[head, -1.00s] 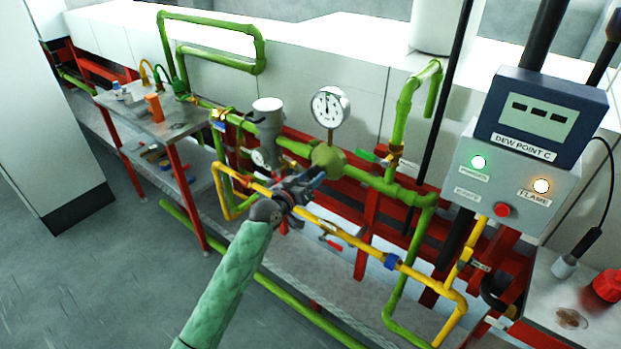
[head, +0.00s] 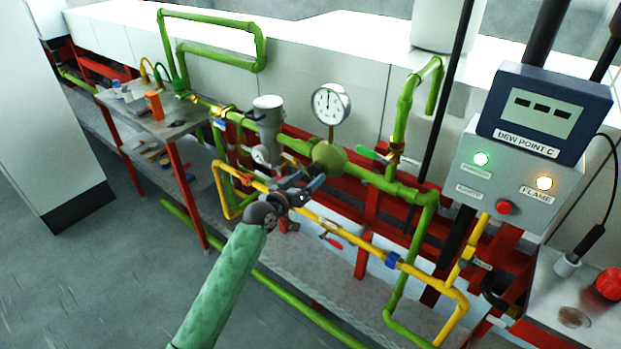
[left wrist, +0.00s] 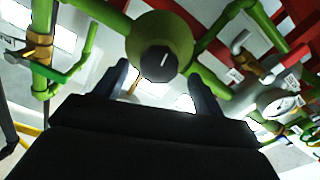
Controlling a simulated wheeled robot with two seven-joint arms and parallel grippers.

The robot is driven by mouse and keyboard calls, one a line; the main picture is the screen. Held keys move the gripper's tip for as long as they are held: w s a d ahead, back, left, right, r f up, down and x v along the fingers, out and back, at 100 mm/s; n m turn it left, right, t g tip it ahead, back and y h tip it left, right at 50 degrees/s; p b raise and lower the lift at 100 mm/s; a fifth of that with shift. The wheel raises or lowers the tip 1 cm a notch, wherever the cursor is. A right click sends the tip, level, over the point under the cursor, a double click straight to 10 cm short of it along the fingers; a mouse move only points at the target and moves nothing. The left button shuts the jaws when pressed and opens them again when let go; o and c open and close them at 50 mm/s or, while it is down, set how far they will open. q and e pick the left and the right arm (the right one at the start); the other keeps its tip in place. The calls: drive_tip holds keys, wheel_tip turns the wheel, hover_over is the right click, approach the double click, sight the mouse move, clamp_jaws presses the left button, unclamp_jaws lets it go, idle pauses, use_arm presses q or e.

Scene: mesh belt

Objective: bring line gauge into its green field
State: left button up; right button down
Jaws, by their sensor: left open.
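A large round white gauge (head: 331,104) stands on a stem above the green pipe in the head view. Its dark needle points roughly upward; I cannot make out a green field on its dial. Below it, a rounded green body (head: 328,158) sits on the pipe. In the left wrist view this green body (left wrist: 160,25) carries a dark round knob (left wrist: 157,63) with a white mark. My left gripper (head: 312,182) is open, below and in front of the green body. In the left wrist view its fingers flank the knob, apart from it as far as I can tell.
A smaller gauge (head: 262,155) sits on the grey cylinder (head: 268,118) left of my gripper. A yellow pipe (head: 345,233) runs beside the gripper. A green-handled valve (head: 373,154) is to the right. A control box (head: 512,180) shows lit green and orange lamps.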

use_arm(q)
drive_tip(key=shift+b+v, duration=0.85)
drive_tip(key=shift+v, duration=2.05)
use_arm(e)
drive_tip(key=shift+w+a+r, duration=0.1)
drive_tip(key=shift+a+r, duration=0.1)
drive_tip(key=shift+r, duration=0.6)
drive_tip(key=shift+w+a+r, duration=0.15)
drive_tip(key=shift+a+r, duration=0.05)
drive_tip(key=shift+r, duration=0.55)
drive_tip(key=shift+w+a+r, duration=0.1)
drive_tip(key=shift+a+r, duration=0.1)
drive_tip(key=shift+r, duration=0.6)
